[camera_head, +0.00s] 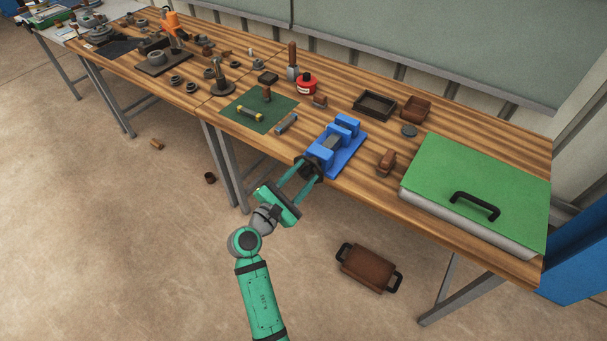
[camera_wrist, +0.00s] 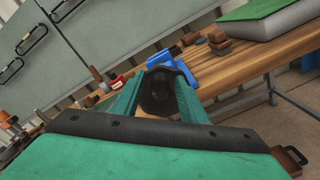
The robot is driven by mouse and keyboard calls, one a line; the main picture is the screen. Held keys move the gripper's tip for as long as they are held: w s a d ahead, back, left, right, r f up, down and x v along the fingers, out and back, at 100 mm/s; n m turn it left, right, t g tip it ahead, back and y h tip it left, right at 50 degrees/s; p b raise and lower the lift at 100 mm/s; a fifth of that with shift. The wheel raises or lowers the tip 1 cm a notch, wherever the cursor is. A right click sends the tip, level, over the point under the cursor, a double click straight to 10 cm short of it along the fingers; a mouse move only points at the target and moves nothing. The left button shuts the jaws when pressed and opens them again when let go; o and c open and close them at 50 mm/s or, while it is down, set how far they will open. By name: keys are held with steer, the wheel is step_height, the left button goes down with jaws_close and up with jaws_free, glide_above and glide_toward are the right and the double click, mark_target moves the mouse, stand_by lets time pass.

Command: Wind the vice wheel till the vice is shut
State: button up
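The blue vice (camera_head: 347,153) is bolted or set at the front edge of the bench. Its two jaw blocks stand apart, with a grey part showing in the gap. The dark vice wheel (camera_head: 311,169) is on its near end, facing me. My gripper (camera_head: 309,171) reaches it from the front, with one green finger at each side of the wheel. In the wrist view the wheel (camera_wrist: 160,92) fills the space between the fingertips, with the blue vice (camera_wrist: 166,62) behind it. Whether the fingers press on the rim, I cannot tell.
The wooden bench (camera_head: 375,205) carries a green-lidded case (camera_head: 480,180) at right, a brown block (camera_head: 386,161) beside the vice, and a green mat (camera_head: 240,113) at left. A brown handled box (camera_head: 368,268) lies on the floor. The floor before the bench is mostly clear.

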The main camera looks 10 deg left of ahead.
steer(key=shift+w, duration=0.1)
jaws_close()
steer(key=shift+d+m, duration=0.1)
steer(key=shift+m, duration=0.2)
steer(key=m, duration=0.1)
steer(key=d+f+m, duration=0.1)
steer(key=m, duration=0.3)
steer(key=shift+s+d+f, duration=0.15)
steer(key=shift+s, duration=0.15)
steer(key=shift+w+a+f+m, duration=0.15)
steer(key=shift+f+m, duration=0.8)
steer(key=shift+m, duration=2.4)
steer(key=shift+a+f+m, duration=0.2)
steer(key=shift+f+m, duration=0.8)
steer(key=shift+m, duration=2.3)
steer(key=shift+w+a+f+m, duration=0.15)
steer(key=shift+f+m, duration=0.8)
steer(key=shift+m, duration=2.4)
steer(key=shift+s+a, duration=0.1)
